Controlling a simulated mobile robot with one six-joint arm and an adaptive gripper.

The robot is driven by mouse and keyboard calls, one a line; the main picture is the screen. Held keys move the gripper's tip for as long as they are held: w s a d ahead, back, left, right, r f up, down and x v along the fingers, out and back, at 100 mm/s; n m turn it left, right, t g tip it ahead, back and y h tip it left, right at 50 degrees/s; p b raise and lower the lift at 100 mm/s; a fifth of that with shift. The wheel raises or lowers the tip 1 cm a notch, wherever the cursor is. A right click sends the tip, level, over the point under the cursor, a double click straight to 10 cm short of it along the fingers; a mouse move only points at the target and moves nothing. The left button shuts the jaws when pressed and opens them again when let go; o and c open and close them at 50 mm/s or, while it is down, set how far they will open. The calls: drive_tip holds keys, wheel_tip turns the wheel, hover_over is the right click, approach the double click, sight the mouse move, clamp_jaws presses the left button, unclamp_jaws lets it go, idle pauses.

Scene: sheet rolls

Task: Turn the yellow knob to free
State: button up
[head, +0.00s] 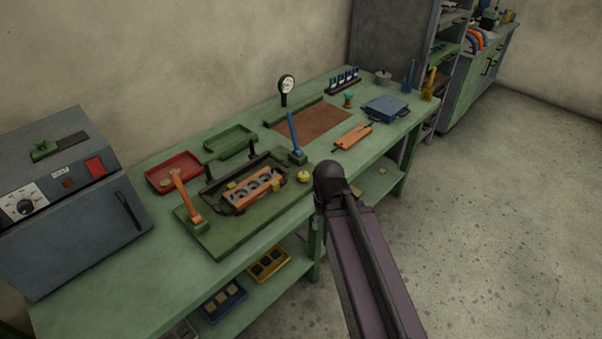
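A small yellow knob (304,177) sits at the right end of a green fixture plate (226,240) on the bench, near the bench's front edge. A blue lever (295,133) stands upright just behind it, and an orange lever (184,191) leans at the plate's left end. Between them a dark frame holds an orange block with several grey round pieces. The knob's turn setting is too small to read. My arm reaches up from the bottom right, and its dark rounded joint is just right of the knob in the picture. No fingers of my gripper show.
A grey box machine (70,205) with a dial stands at the left. Red (172,172) and green (230,141) trays lie behind the fixture. A brown mat (312,125), a dial gauge (287,87) and a blue box (385,109) are farther right. The floor at right is clear.

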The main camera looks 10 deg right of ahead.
drive_tip(key=o, duration=0.5)
drive_tip(key=shift+w, duration=0.1)
drive_tip(key=shift+c, duration=0.2)
drive_tip(key=shift+o, duration=0.2)
drive_tip(key=shift+w+r, duration=0.1)
drive_tip(key=shift+w, duration=0.2)
wheel_tip(320, 180, up, 6)
drive_tip(key=m+p, duration=0.4)
drive_tip(key=p, duration=0.2)
hover_over(303, 174)
wheel_tip(303, 174, down, 14)
drive_tip(key=b, duration=1.3)
drive_tip(key=shift+r, duration=0.15)
